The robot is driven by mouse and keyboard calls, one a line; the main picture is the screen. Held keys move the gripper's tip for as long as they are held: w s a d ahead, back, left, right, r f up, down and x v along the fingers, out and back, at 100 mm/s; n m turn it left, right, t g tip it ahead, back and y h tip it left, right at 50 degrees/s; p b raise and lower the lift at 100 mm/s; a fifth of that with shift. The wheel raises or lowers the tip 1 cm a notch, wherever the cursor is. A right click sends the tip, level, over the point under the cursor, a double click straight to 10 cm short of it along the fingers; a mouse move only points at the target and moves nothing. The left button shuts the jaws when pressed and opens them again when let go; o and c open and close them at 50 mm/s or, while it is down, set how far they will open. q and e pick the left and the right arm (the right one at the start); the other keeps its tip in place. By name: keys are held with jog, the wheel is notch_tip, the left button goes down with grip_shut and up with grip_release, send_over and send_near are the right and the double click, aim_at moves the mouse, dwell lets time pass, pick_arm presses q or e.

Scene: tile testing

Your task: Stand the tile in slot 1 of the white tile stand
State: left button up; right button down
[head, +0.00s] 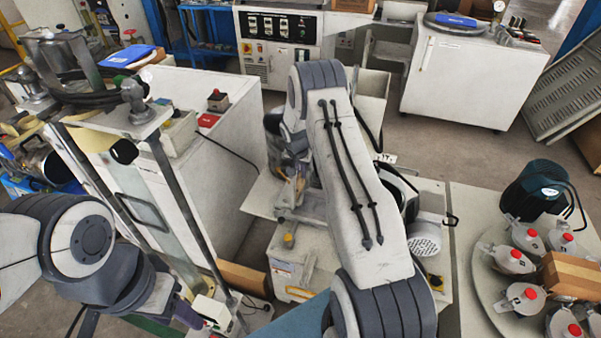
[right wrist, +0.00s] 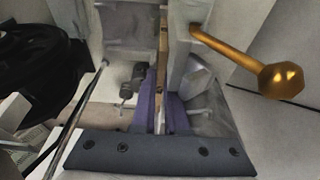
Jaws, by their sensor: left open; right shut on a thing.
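My right gripper (right wrist: 160,112) shows in the right wrist view with two purple-grey fingers close together, shut on a thin thing seen edge-on, which I take to be the tile (right wrist: 162,60). Its face is hidden. Pale blocks stand on both sides of the strip, and I cannot tell whether they belong to the tile stand. In the head view my right arm reaches over the white machine in the middle and hides most of its gripper. My left gripper (head: 188,313) is low at the left, small and partly hidden, open and away from the tile. I cannot make out slot 1.
A brass-coloured knobbed rod (right wrist: 280,80) sticks out close to the right gripper. A round table (head: 482,287) at the right carries several red-capped jars and a brown block (head: 570,272). A tall white cabinet (head: 200,160) stands left of my right arm.

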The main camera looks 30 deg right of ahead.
jog(key=shift+r, duration=0.1)
dwell(0.3)
jog(key=w+d+p+v, duration=0.1)
jog(key=p+v, duration=0.6)
jog(key=v, duration=0.3)
jog(key=shift+w+d+r, duration=0.3)
jog(key=shift+d+r, duration=0.05)
jog(key=shift+r, duration=0.25)
dwell(0.4)
